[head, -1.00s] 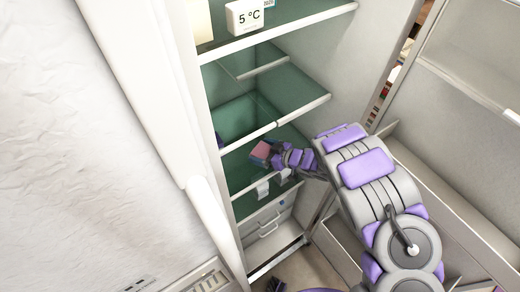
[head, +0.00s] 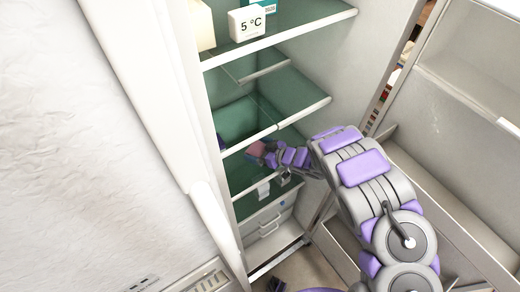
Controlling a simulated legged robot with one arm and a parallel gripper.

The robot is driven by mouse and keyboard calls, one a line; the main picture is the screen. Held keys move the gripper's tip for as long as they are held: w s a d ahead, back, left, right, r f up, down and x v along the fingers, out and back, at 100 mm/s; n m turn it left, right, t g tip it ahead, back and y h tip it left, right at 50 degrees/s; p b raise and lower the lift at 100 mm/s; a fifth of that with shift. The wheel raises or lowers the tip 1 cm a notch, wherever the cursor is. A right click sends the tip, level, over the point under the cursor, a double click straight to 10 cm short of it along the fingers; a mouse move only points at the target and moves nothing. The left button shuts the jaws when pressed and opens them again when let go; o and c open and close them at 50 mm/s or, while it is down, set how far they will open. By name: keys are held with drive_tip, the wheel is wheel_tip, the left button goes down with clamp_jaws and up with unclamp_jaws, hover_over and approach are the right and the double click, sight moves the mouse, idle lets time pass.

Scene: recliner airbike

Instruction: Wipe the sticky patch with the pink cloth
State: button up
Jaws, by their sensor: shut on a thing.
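The pink cloth (head: 256,148) is a small pink block-like piece at the end of my arm, inside the open fridge. My gripper (head: 264,154) is shut on it, between two green glass shelves. The cloth is close to the lower green shelf (head: 246,176); I cannot tell whether it touches it. The fingers are small and partly dark in this view. I cannot make out the sticky patch.
A white temperature display (head: 247,22) and a cream box (head: 200,26) stand on the top shelf. The upper glass shelf (head: 285,92) is close above my gripper. The open fridge door (head: 455,190) is on the right.

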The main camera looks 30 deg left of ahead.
drive_tip(key=shift+s+d, duration=0.15)
drive_tip(key=shift+d, duration=1.55)
drive_tip(key=shift+a+r+p, duration=0.1)
drive_tip(key=shift+r+p, duration=1.1)
drive_tip(key=shift+r, duration=0.4)
drive_tip(key=shift+f, duration=0.1)
